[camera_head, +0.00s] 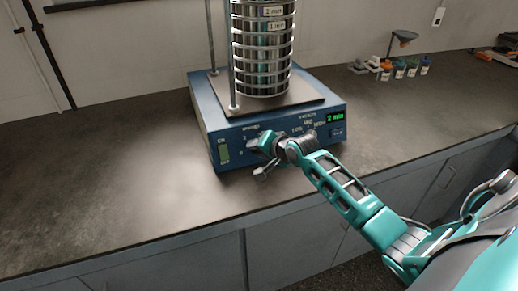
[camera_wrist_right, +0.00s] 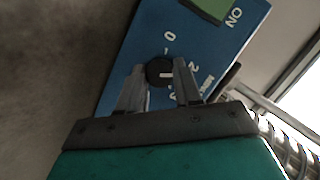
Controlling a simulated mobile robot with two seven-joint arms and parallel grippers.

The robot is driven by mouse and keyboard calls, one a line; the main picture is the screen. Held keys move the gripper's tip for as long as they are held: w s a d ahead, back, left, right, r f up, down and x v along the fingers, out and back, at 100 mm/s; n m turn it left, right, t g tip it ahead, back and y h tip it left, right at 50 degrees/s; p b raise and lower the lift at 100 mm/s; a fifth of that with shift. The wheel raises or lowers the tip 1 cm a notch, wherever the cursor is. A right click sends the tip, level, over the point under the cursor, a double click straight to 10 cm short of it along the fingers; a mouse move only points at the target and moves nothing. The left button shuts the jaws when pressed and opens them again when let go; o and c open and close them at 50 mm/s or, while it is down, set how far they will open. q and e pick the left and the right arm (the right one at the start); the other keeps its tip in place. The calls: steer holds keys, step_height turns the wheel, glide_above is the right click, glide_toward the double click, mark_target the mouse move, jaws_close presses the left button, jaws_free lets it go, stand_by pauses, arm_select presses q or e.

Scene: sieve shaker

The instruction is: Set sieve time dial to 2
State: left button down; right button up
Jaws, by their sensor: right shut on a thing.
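The blue sieve shaker base (camera_head: 231,131) stands on the counter, with a stack of metal sieves (camera_head: 262,52) on top. My right gripper (camera_head: 264,145) is at the left part of the front panel. In the right wrist view its two fingers are shut on a dark round dial (camera_wrist_right: 158,71), one on each side. The dial's white mark points toward the right finger, near a printed 2; I cannot tell its exact setting. The gripper hides the dial in the head view. My left gripper is not in view.
A green power switch (camera_head: 223,153) is left of the gripper on the panel. Several small jars (camera_head: 399,70) and a funnel on a stand (camera_head: 405,37) are at the back right. The counter (camera_head: 110,190) left of the shaker is clear.

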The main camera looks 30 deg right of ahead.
steer(key=shift+f+n, duration=0.15)
steer(key=shift+n, duration=0.35)
steer(key=o, duration=1)
steer(key=shift+o, duration=0.2)
steer(key=shift+s, duration=0.1)
steer(key=v, duration=1.3)
steer(key=shift+a+r, duration=0.2)
steer(key=shift+w, duration=0.25)
steer(key=a+f, duration=0.1)
steer(key=f, duration=0.1)
steer(key=s+a+f+n, duration=0.2)
steer(key=f, duration=0.1)
steer(key=shift+s+f+g, duration=0.1)
steer(key=shift+f+g, duration=0.2)
steer(key=shift+f, duration=0.1)
steer(key=s+a+f+n+y, duration=0.1)
steer(key=s+a+f+n, duration=0.9)
steer(key=a, duration=0.5)
step_height(320, 180, down, 2)
steer(key=s, duration=0.2)
steer(key=shift+s+n, duration=0.25)
steer(key=shift+n, duration=0.15)
